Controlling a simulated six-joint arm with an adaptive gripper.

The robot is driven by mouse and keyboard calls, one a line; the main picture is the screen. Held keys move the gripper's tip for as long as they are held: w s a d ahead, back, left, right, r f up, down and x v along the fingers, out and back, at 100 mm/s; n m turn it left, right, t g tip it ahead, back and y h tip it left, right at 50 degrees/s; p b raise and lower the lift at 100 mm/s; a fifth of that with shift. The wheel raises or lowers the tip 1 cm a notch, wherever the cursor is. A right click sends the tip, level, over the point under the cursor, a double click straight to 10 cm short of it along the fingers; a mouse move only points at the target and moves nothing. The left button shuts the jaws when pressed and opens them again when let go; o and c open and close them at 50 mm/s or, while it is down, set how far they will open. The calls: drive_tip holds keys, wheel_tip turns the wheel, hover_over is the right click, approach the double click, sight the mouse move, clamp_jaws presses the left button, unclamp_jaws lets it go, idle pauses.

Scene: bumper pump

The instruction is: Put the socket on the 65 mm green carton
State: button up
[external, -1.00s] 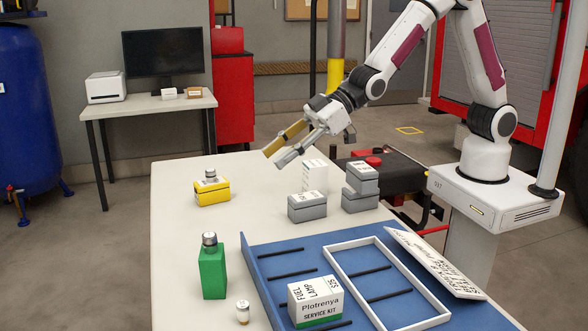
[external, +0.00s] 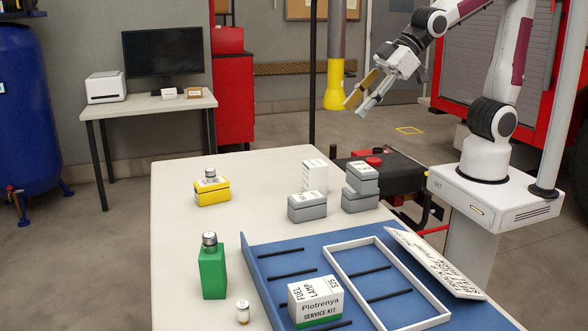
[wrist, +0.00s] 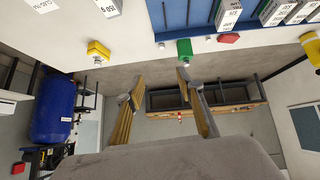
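A tall green carton (external: 213,272) stands upright on the table at the front left. A silver metal socket (external: 209,239) sits on its top. The green carton (wrist: 185,48) and the socket (wrist: 186,61) also show in the wrist view, beyond my fingertips. My gripper (external: 355,107) is raised high above the far right of the table, well away from both. Its fingers (wrist: 160,80) are apart with nothing between them.
A small white-and-brass piece (external: 243,312) stands beside the green carton. A blue tray (external: 262,278) holds a white frame (external: 340,275) and a Plotrenya box (external: 316,302). Grey cartons (external: 307,207) and a white box (external: 315,176) stand at the back right. The table's left middle is clear.

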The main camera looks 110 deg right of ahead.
drive_tip(key=s+a+f+g, duration=0.1)
drive_tip(key=s+g, duration=0.1)
drive_tip(key=s, duration=1.9)
drive_tip(key=shift+s+a+g+y, duration=0.2)
drive_tip(key=shift+s+g+y, duration=0.1)
drive_tip(key=shift+s+g, duration=0.1)
